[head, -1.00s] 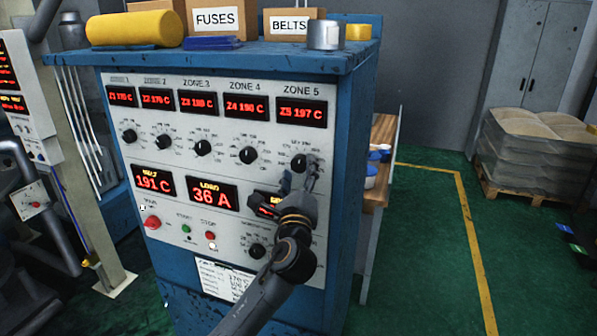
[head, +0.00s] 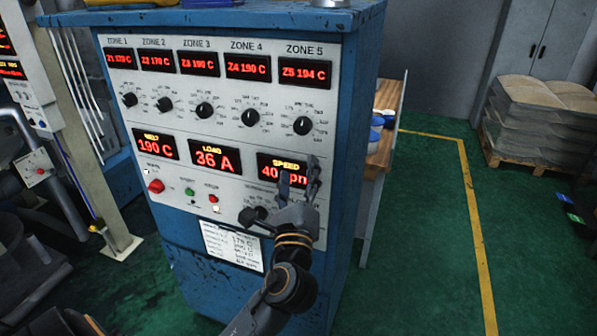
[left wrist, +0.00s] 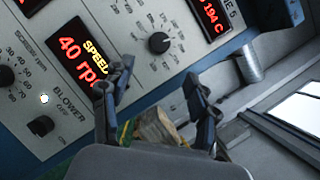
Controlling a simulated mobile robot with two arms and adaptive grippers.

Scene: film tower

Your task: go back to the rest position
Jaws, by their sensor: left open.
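My left gripper (head: 299,181) is in front of the blue control cabinet (head: 352,130), near the lower right of its panel. Its two dark fingers stand apart with nothing between them. They overlap the edge of the speed display (head: 283,168) in the head view. In the left wrist view the open fingers (left wrist: 160,95) frame part of the panel's right side, with the zone 5 knob (left wrist: 159,43) beyond them and apart from them. That knob also shows in the head view (head: 303,125). My right gripper is not in view.
A wooden bench (head: 385,135) with blue and white items stands right behind the cabinet. A pallet of stacked sacks (head: 540,115) is at the far right. A red knob (head: 156,186) sits at the panel's lower left.

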